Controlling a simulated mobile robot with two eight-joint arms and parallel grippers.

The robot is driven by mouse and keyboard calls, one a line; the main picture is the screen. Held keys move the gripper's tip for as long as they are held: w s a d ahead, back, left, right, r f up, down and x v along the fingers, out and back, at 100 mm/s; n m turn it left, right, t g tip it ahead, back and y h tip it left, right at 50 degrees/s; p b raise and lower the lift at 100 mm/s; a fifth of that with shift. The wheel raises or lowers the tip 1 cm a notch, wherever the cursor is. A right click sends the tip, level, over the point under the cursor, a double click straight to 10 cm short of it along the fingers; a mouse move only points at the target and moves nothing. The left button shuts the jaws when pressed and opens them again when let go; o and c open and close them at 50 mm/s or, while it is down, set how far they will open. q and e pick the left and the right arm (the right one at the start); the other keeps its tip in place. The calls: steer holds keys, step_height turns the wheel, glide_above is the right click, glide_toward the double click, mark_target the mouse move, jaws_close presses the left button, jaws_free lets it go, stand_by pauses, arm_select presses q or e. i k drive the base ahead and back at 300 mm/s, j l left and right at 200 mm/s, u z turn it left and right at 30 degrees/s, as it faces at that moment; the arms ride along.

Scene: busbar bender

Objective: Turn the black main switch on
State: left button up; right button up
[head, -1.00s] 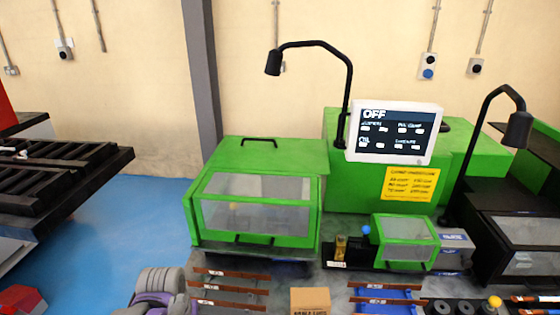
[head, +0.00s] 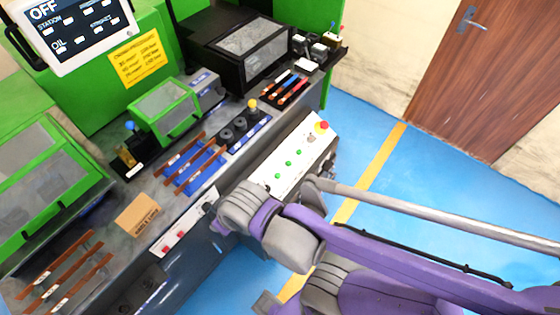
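The machine's screen (head: 72,30) reads OFF at the top left. A white control box (head: 292,158) on the machine's front right edge carries several green buttons and a red emergency button (head: 321,127) on yellow. A small dark spot near that button is too small to identify, so I cannot say which part is the black main switch. My purple and grey arm links come in from the right and reach the front of the control box, covering its lower side. I cannot make out gripper fingers on them. My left gripper is not in view.
The bench holds a cardboard box (head: 137,215), a blue tray (head: 186,178) with brown bars, and a green guarded unit (head: 164,110). A black machine (head: 241,55) stands behind. Blue floor with a yellow line (head: 378,165) lies open to the right, before a brown door (head: 495,65).

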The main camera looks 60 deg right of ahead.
mark_target(328, 164)
steer(key=z, duration=2.35)
